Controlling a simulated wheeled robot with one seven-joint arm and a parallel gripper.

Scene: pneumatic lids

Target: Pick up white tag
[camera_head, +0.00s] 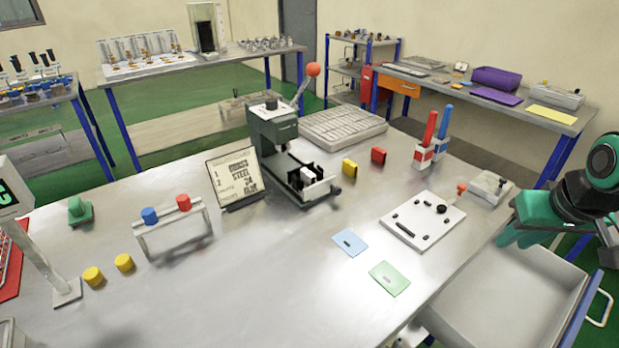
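I cannot pick out a plainly white tag. My gripper (522,228), teal and black, is at the right edge above the open drawer, apart from both tags. Its fingers are too unclear to tell open from shut.
A white plate with black parts (424,220) lies right of the tags. The open grey drawer (500,312) juts out at the front right. A sign (234,177), a rack with blue and red cylinders (172,228), and yellow cylinders (124,262) stand left. The table's front middle is clear.

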